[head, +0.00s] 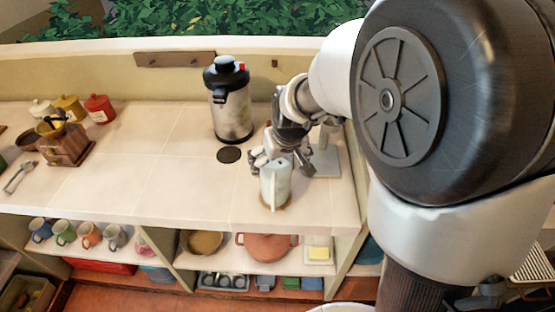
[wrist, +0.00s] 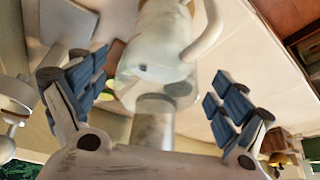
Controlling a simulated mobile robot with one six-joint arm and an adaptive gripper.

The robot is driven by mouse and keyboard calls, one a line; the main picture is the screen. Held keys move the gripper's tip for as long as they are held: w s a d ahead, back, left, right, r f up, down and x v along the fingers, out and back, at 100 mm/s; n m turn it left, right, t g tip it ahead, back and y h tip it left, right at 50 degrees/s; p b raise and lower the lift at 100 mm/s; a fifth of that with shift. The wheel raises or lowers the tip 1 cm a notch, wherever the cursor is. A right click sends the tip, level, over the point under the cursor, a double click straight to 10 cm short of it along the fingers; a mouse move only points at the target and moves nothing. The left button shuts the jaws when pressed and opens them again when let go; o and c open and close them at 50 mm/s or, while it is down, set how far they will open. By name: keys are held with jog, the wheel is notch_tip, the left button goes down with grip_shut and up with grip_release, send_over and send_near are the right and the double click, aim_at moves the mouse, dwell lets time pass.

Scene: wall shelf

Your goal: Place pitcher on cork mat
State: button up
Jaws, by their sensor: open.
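The pale blue-white pitcher (head: 275,187) stands upright near the counter's front edge in the head view. A tan rim of the cork mat (head: 289,204) shows around its base, so it appears to rest on the mat. My gripper (head: 279,163) is open just behind the pitcher. In the wrist view the pitcher (wrist: 160,45) with its curved handle (wrist: 208,30) lies ahead of and between the spread blue-padded fingers of my gripper (wrist: 155,90). No finger clearly touches it. Most of the mat is hidden under the pitcher.
A steel airpot (head: 230,103) stands behind and left, with a dark round coaster (head: 229,155) in front of it. A white-based stand (head: 322,160) is close on the right of my gripper. A coffee grinder (head: 66,142) and canisters are far left. The counter's middle left is clear.

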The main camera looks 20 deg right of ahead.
jog(key=shift+r, duration=0.1)
jog(key=p+v, duration=0.4)
jog(key=v, duration=0.8)
jog(key=s+r+m, duration=0.1)
jog(key=s+r, duration=0.2)
jog(key=s, duration=1.8)
jog(key=shift+a, duration=0.25)
